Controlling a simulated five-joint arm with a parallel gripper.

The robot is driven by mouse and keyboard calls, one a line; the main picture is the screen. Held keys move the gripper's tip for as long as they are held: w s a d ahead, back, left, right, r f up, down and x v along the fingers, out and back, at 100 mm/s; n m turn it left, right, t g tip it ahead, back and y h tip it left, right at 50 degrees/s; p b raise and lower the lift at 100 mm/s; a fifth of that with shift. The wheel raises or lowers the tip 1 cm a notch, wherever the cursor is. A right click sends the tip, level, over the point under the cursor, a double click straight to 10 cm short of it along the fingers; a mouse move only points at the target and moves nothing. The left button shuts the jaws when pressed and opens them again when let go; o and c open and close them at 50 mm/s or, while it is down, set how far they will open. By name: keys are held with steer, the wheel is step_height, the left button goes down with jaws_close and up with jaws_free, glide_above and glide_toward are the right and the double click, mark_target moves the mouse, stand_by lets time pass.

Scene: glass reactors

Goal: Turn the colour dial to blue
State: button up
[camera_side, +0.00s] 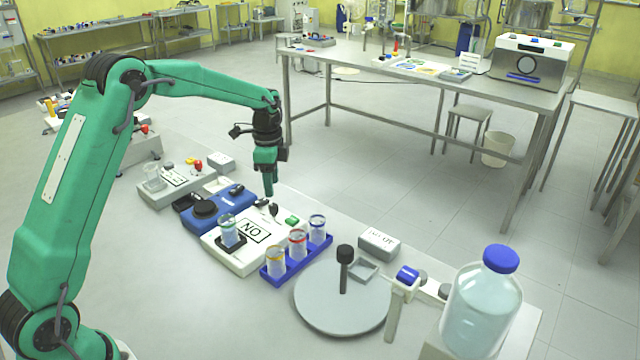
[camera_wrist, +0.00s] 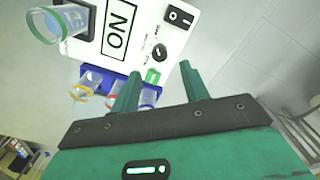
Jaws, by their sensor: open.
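A white panel box (camera_side: 228,252) stands on the bench. A small black dial (camera_side: 273,209) is on its far side, and it shows in the wrist view (camera_wrist: 160,51) as a dark round knob. Which colour it points to is too small to tell. My gripper (camera_side: 269,191) points down, just above the dial and apart from it. In the wrist view the two green fingers (camera_wrist: 161,70) are spread with nothing between them, and the dial lies beyond their tips.
A black rocker switch (camera_wrist: 181,17) and a green button (camera_wrist: 152,76) flank the dial. A glass reactor (camera_side: 228,230) stands on the panel. A blue rack (camera_side: 275,271) with colour-banded glass vessels is beside it. A blue device (camera_side: 220,212) sits on the other side.

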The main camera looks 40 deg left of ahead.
mark_target(273, 205)
steer(key=shift+f, duration=3.35)
jaws_close()
